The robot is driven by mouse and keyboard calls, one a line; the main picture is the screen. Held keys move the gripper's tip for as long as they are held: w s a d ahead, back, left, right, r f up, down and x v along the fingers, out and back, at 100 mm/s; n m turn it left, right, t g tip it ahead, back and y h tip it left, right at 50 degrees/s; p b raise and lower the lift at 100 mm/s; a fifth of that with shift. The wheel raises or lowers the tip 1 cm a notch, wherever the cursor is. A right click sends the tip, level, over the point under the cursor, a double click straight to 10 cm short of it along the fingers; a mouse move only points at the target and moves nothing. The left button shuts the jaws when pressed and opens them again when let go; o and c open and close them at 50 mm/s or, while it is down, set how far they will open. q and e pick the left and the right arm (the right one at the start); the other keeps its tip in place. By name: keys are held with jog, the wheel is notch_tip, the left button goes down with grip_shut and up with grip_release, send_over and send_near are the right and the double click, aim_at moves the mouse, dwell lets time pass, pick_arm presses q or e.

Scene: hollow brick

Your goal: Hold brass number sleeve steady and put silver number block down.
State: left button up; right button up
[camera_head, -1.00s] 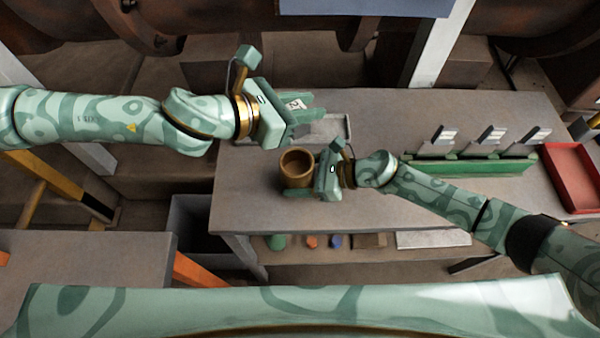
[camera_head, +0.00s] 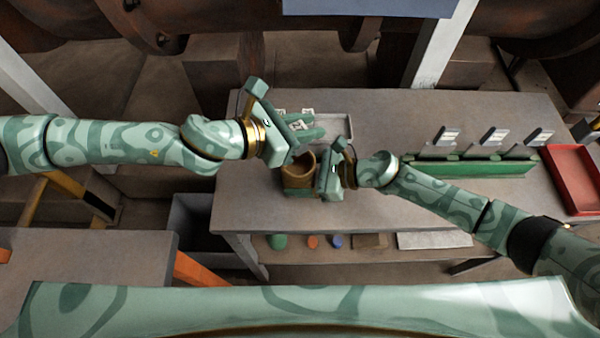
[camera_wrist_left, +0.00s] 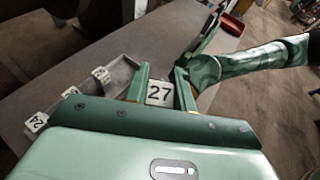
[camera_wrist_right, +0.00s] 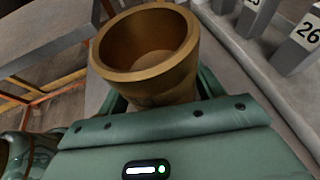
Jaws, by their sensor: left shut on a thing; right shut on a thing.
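The silver number block shows its white "27" label in the left wrist view (camera_wrist_left: 159,93), between the fingers of my left gripper (camera_wrist_left: 160,82). In the head view, my left gripper (camera_head: 306,130) is shut on the block beside the grey tray (camera_head: 342,122), above the table. The brass number sleeve (camera_head: 298,180) stands upright on the table just below it in the picture, its rim partly hidden by my left gripper. My right gripper (camera_head: 322,180) is shut on the sleeve from the right. The right wrist view shows the sleeve (camera_wrist_right: 130,75) open and empty at the top.
The grey tray holds other number blocks, one labelled "24" (camera_wrist_left: 37,122). The table front (camera_head: 380,215) is clear. A lower shelf holds small coloured pieces.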

pick_arm(q)
jog(key=shift+f, duration=3.6)
jog(key=o, duration=1.1)
jog(key=shift+a, duration=0.1)
jog(key=v, duration=1.1)
jog(key=shift+s+a+r, duration=0.2)
jog(key=shift+a+r, duration=0.05)
jog(key=shift+a, duration=0.05)
pick_arm(e)
jog(key=o, duration=1.4)
